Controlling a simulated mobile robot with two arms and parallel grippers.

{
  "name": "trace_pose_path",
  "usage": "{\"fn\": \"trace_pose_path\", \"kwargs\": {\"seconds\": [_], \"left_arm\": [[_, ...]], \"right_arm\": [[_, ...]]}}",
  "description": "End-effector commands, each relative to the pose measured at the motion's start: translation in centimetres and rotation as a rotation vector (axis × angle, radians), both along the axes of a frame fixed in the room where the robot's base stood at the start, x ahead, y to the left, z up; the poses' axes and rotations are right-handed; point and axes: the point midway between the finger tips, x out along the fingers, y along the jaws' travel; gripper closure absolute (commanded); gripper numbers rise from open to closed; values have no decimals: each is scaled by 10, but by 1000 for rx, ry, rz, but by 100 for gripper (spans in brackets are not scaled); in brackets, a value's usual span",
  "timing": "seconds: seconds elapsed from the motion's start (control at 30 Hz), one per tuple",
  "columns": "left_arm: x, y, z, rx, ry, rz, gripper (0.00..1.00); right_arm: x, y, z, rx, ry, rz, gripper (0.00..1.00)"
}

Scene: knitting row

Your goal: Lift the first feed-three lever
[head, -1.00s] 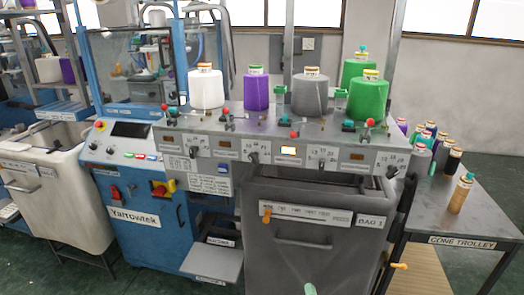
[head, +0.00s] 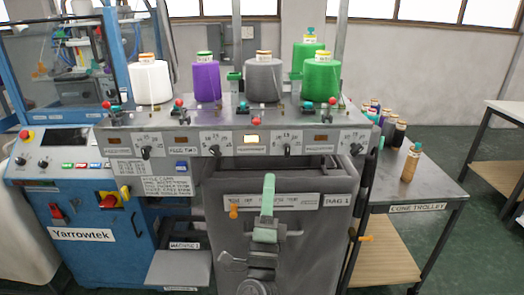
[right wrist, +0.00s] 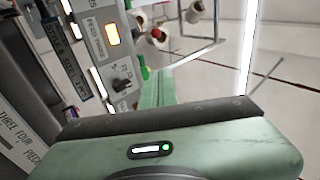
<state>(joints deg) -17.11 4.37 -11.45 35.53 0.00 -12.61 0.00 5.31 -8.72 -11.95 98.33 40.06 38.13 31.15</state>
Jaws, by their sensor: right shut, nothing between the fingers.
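The feed-three station is the part of the grey machine panel with the lit amber window (head: 252,138), between the other feed windows. A red-ball lever (head: 257,122) sits low just above this window. The other red-ball levers stand higher along the rail. The right wrist view shows the amber window (right wrist: 112,33) beside a feed label, with a red ball (right wrist: 157,33) next to it. My right gripper (head: 269,180) has pale green fingers, shut and empty, pointing up in front of the grey bin, below the panel and apart from the lever. My left gripper is out of view.
White (head: 150,82), purple (head: 206,82), grey (head: 264,82) and green (head: 321,82) yarn cones stand above the panel. Black switches (head: 288,149) stick out along its front. The cone trolley (head: 440,185) with several cones stands at right.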

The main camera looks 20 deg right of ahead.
Motion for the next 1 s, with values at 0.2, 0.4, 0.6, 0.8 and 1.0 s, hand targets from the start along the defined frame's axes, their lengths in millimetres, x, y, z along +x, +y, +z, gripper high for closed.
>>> {"fn": "trace_pose_path", "kwargs": {"seconds": [0.2, 0.4, 0.6, 0.8, 1.0], "left_arm": [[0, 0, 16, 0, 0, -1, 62], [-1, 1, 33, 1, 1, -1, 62], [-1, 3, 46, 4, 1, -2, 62], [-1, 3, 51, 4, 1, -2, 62], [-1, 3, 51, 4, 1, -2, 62]], "right_arm": [[24, -10, 25, -3, -2, -1, 100], [56, -25, 53, -3, -2, -1, 100], [83, -24, 71, -1, 1, 2, 100], [98, -16, 77, -2, 2, 0, 100], [101, -14, 78, -1, 0, 0, 100]]}}
